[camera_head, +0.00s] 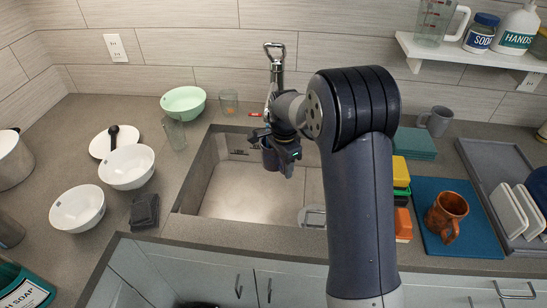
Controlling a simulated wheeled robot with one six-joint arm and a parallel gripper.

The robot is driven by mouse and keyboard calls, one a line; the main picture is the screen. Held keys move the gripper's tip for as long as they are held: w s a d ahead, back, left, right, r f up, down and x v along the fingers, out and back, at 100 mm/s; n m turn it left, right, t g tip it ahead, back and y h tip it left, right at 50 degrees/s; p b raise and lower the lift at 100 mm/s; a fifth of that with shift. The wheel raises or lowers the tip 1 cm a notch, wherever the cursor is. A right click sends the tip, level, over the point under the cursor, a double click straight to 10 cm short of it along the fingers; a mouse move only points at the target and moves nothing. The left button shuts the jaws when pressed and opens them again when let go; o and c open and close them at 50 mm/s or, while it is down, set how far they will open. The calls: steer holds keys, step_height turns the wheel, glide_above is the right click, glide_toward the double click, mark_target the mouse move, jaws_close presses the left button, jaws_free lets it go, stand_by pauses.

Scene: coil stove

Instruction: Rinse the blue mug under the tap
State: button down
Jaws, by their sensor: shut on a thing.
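The blue mug (269,156) is dark navy and hangs over the back part of the sink (225,200). My gripper (281,147) is shut on it, and the fingers and wrist hide much of the mug. I cannot tell which part of the mug is gripped or whether it is tilted. The tap (274,62) rises behind the sink, with its lower part and outlet hidden behind my arm. I see no water stream.
A clear glass (174,133) and a green bowl (183,103) stand left of the sink, near white bowls (127,166). Sponges (401,181) and a brown mug (446,215) on a blue mat are right. A clear item (312,217) lies at the sink's front right.

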steer(key=shift+d, duration=0.2)
steer(key=shift+a, duration=0.1)
steer(key=shift+a, duration=0.5)
steer(key=shift+d, duration=0.1)
steer(key=shift+d, duration=0.5)
steer(key=s+d+b, duration=0.1)
steer(key=s+b, duration=0.1)
steer(key=s, duration=0.5)
steer(key=shift+s+d, duration=0.35)
stand_by(0.4)
